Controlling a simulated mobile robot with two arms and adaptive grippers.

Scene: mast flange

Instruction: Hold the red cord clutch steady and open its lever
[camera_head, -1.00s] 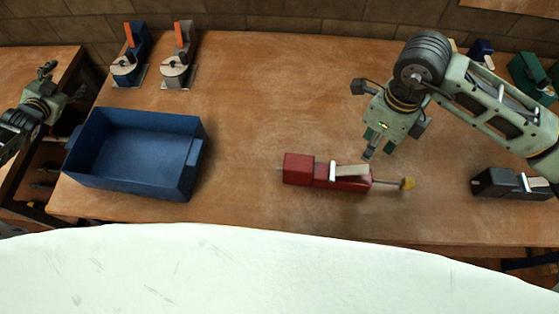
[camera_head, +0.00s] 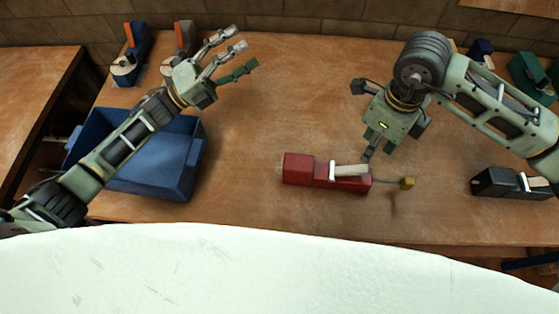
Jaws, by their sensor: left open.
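The red cord clutch (camera_head: 308,172) lies on the wooden table near its front edge. Its pale lever (camera_head: 350,170) lies along the top, with a white piece at its left end. A cord with a yellow end (camera_head: 407,183) sticks out to the right. My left gripper (camera_head: 232,56) is open and empty, with fingers spread, above the table's back left part, well away from the clutch. My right gripper (camera_head: 375,146) points down just behind the clutch's right end. I cannot tell whether it touches the clutch or how far its fingers are apart.
A blue bin (camera_head: 160,185) stands at the left, under my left arm. A black clutch (camera_head: 500,182) lies at the right. Two devices with orange levers (camera_head: 128,62) stand at the back left. Blue and green devices (camera_head: 530,75) are at the back right. The table's middle is clear.

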